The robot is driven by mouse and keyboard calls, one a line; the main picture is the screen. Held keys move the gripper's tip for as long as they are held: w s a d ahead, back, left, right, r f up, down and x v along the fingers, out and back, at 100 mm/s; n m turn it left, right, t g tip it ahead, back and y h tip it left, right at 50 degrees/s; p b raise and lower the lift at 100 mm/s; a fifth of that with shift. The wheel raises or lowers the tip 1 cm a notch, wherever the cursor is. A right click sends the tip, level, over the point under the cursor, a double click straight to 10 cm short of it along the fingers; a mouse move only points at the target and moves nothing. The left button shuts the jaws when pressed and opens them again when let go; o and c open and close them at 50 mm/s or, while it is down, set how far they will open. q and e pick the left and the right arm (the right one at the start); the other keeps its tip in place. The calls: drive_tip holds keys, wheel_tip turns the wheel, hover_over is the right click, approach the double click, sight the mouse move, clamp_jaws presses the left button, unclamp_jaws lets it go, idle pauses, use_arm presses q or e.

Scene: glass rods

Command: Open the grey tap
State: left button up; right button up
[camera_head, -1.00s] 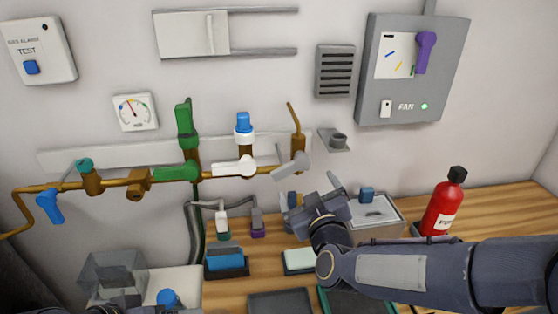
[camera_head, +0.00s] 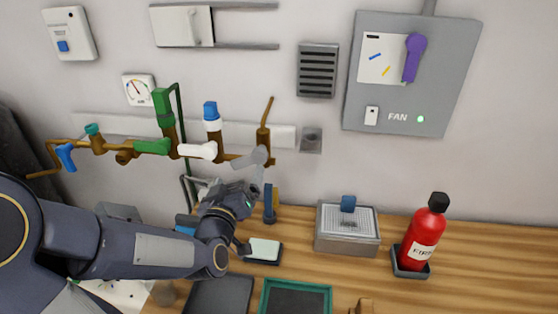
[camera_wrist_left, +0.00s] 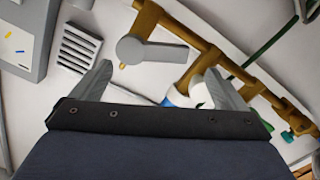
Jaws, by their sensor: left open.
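The grey tap (camera_head: 250,157) is a lever handle at the right end of the brass pipe on the wall. Its lever points left and slightly down in the head view. In the left wrist view the grey tap (camera_wrist_left: 150,50) lies just beyond the fingertips, roughly between them. My left gripper (camera_head: 256,182) is just below the tap, with fingers pointing up towards it. In the left wrist view my left gripper (camera_wrist_left: 158,72) is open, with nothing between its fingers. Contact with the tap cannot be told. My right gripper is not in view.
A white tap (camera_head: 198,150) and a green tap (camera_head: 152,146) sit to the left on the same pipe, with a blue one (camera_head: 66,156) further left. A grey box (camera_head: 347,243) and a red extinguisher (camera_head: 424,238) stand on the bench at right.

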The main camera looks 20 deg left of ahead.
sight(244, 163)
use_arm(q)
drive_tip(key=p+x, duration=0.1)
drive_tip(key=x, duration=0.6)
drive_tip(key=shift+w+a+r, duration=0.1)
drive_tip(key=shift+w+a, duration=0.05)
drive_tip(key=shift+w, duration=0.25)
drive_tip(key=c, duration=1.4)
